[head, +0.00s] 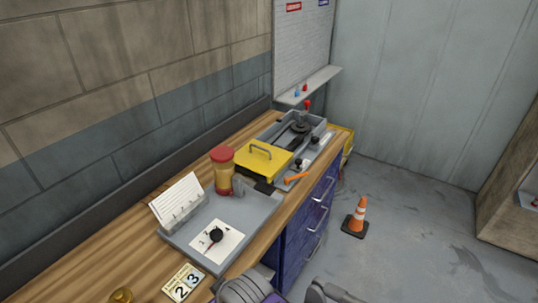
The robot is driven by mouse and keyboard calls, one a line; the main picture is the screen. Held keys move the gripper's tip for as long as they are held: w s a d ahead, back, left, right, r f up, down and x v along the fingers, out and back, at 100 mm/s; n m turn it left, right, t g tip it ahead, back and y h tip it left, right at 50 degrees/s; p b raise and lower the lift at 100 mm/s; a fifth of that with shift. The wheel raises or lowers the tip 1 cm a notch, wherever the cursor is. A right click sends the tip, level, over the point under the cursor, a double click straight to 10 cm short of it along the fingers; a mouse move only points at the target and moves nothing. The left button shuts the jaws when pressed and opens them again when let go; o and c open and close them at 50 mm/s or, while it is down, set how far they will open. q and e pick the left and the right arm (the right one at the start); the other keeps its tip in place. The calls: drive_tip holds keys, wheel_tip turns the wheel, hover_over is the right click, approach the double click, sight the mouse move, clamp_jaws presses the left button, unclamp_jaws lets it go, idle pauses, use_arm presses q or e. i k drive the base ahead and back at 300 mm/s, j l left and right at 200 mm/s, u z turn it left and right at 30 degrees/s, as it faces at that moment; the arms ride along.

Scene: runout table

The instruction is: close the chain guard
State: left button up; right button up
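The chain guard appears to be the yellow cover (254,165) with a grey bar handle (261,151), on the bench in the middle of the head view. It sits at the near end of a grey open-topped housing (320,127). Dark machine parts (298,127) show uncovered in the housing beyond the cover. I cannot tell how the cover is joined to the housing. Grey rounded parts of my arms show at the bottom edge, well short of the cover. No gripper fingers are visible.
An orange tool (296,177) lies by the cover's right side. A traffic cone (356,217) stands on otherwise open floor right of the blue drawers (306,222).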

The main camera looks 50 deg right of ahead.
sight(268, 160)
drive_tip(key=z, duration=1.5)
drive_tip(key=i+l+u, duration=0.1)
drive_tip(key=i+l, duration=0.2)
drive_tip(key=i+l+u, duration=0.1)
drive_tip(key=i+l, duration=0.2)
drive_tip(key=l, duration=0.15)
drive_tip(key=i+l+u, duration=0.15)
drive_tip(key=l, duration=0.25)
drive_tip(key=i, duration=0.1)
